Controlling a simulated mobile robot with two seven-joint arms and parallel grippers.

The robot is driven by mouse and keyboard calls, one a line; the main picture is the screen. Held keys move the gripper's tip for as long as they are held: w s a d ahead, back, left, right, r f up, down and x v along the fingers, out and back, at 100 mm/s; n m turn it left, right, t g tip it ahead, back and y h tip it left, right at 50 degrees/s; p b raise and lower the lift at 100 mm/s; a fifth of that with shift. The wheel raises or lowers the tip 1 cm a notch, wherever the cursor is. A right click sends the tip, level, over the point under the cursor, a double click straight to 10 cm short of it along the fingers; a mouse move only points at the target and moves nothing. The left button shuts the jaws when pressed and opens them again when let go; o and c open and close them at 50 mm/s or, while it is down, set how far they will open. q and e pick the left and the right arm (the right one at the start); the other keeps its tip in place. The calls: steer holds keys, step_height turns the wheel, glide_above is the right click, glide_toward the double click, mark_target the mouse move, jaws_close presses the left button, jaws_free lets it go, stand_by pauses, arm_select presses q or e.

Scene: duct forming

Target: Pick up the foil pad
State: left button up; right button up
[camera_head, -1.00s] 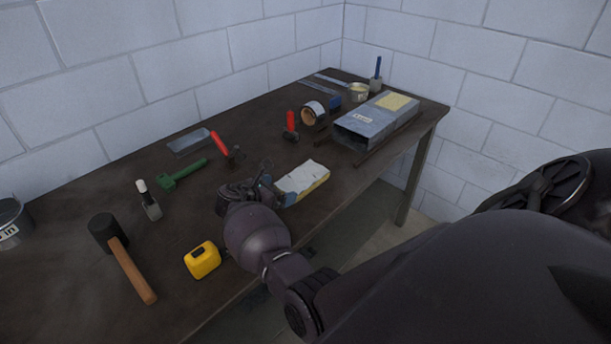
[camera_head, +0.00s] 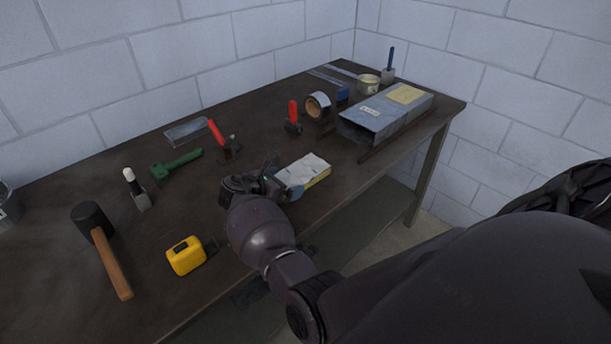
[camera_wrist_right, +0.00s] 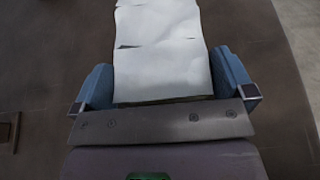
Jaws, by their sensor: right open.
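The foil pad (camera_head: 306,168) lies on the dark workbench, silvery crumpled on top with a yellow edge below. It also fills the middle of the right wrist view (camera_wrist_right: 162,50), running away from the gripper. My right gripper (camera_head: 283,181) is at the pad's near left end. Its blue-tipped fingers are open, one on each side of the pad, as the right wrist view (camera_wrist_right: 165,84) shows. Small gaps seem to lie between fingers and pad; contact is unclear. The gripper hides the pad's near end in the head view. My left gripper is out of view.
A grey duct (camera_head: 386,112) lies to the right on the workbench (camera_head: 95,185). A tape roll (camera_head: 317,104), red-handled tools (camera_head: 293,112), green tool (camera_head: 177,163), mallet (camera_head: 116,265) and yellow tape measure (camera_head: 186,256) lie around. The bench's front edge is close to my arm.

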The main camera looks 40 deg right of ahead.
steer(key=shift+c, duration=0.3)
steer(key=c, duration=0.5)
steer(key=shift+r, duration=0.1)
